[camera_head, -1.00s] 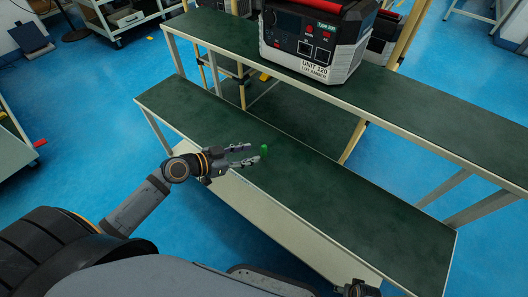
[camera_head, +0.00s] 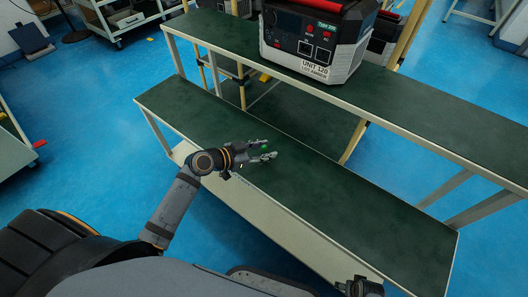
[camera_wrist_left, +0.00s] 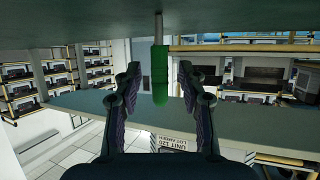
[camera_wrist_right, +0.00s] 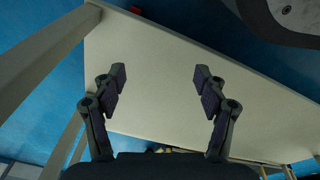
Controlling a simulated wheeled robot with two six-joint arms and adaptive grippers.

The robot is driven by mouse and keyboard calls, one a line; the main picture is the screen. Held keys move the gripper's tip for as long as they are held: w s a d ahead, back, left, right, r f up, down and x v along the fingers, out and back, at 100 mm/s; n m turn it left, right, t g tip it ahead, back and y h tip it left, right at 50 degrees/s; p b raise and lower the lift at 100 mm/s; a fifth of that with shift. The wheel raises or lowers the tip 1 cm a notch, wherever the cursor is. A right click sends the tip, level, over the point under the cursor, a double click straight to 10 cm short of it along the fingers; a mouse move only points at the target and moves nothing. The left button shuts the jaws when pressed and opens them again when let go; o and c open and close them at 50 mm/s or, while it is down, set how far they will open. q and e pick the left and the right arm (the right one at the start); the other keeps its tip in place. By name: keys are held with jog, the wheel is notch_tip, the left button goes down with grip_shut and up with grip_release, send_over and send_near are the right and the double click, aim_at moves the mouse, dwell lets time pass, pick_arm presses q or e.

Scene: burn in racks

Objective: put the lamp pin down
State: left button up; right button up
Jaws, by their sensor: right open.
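The lamp pin has a green body and a thin metal shaft. In the left wrist view the lamp pin (camera_wrist_left: 160,75) is between my left fingers, with a gap on both sides, and its shaft reaches the dark green surface. In the head view the lamp pin (camera_head: 265,148) shows small and partly covered at the lower bench (camera_head: 330,195). My left gripper (camera_head: 271,149) is open around it; the left gripper also shows in the left wrist view (camera_wrist_left: 160,75). My right gripper (camera_wrist_right: 160,78) is open and empty, low at the near edge in the head view (camera_head: 360,287).
A power unit (camera_head: 315,45) labelled UNIT 120 stands on the upper shelf (camera_head: 430,125) behind the lower bench. The lower bench is clear to the right of the pin. A trolley (camera_head: 120,18) stands at the back left.

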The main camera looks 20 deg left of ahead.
pick_arm(q)
grip_shut()
jog(key=shift+r, duration=0.1)
